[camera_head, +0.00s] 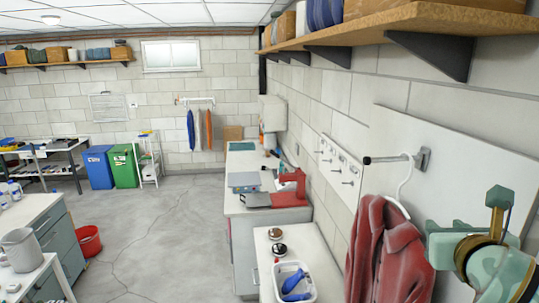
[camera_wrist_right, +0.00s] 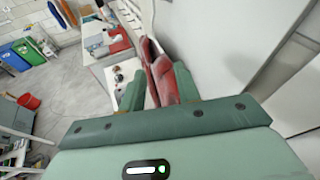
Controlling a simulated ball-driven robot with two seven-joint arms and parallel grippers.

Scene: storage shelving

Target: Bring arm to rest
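My right gripper (camera_head: 468,228) is at the lower right of the head view, green and raised in front of the white wall panel. In the right wrist view its two green fingers (camera_wrist_right: 158,78) stand apart, with a red jacket showing in the gap behind them. I see nothing held between them. The red jacket (camera_head: 383,250) hangs on a white hanger (camera_head: 404,190) from a wall hook, just left of the gripper in the head view. I cannot tell whether gripper and jacket touch. My left gripper is in neither view.
A wooden shelf (camera_head: 400,22) juts out above on the right. A white counter (camera_head: 262,240) along the right wall bears a plastic tub (camera_head: 308,286) with blue things inside. A red bucket (camera_head: 88,241) stands on the left. The middle floor is clear.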

